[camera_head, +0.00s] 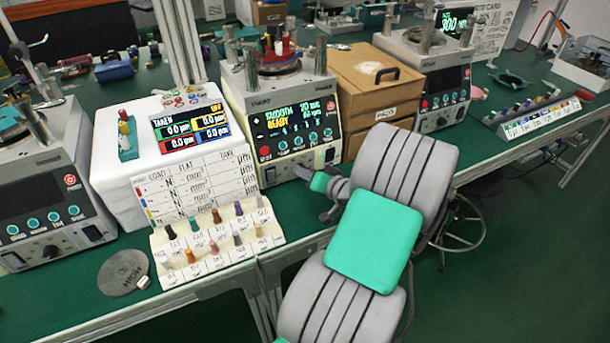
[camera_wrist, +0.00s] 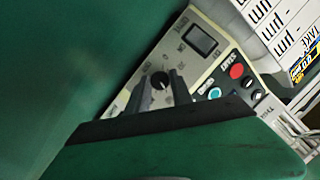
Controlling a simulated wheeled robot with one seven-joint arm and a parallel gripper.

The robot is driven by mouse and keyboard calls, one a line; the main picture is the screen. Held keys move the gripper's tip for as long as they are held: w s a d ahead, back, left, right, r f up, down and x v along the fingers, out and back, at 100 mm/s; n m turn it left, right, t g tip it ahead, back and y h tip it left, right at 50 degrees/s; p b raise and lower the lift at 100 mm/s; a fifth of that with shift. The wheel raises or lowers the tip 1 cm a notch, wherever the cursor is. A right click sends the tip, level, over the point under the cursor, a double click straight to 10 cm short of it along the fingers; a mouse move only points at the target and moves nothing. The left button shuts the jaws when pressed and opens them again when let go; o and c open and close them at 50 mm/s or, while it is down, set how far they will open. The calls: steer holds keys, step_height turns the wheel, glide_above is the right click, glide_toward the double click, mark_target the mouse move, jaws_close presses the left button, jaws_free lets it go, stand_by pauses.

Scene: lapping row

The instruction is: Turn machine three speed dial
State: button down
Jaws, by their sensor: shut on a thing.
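The middle lapping machine (camera_head: 268,105) has a lit screen and a row of teal buttons. In the wrist view, its pale lower panel (camera_wrist: 135,92) carries a round black dial (camera_wrist: 160,80) with a white mark. My gripper (camera_wrist: 162,88) has its two dark fingers on either side of this dial, shut on it. In the head view my gripper (camera_head: 308,175) is low at this machine's front, and the dial is hidden by it. Which number the machine bears cannot be read.
A black rocker switch (camera_wrist: 199,40) and a red button (camera_wrist: 237,71) are near the dial. A rack of coloured pegs (camera_head: 215,238) stands left of my arm. A wooden cabinet (camera_head: 375,80) and another machine (camera_head: 440,75) stand to the right; one more machine (camera_head: 45,190) is at far left.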

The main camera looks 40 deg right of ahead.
steer(key=shift+d+m+t+y, duration=0.1)
steer(key=shift+m+t+y, duration=0.2)
steer(key=shift+m+y, duration=0.3)
steer(key=c, duration=1.1)
jaws_free()
steer(key=shift+c, duration=0.2)
steer(key=shift+s, duration=0.1)
steer(key=v, duration=0.7)
steer(key=shift+s+r, duration=0.1)
steer(key=shift+s, duration=0.25)
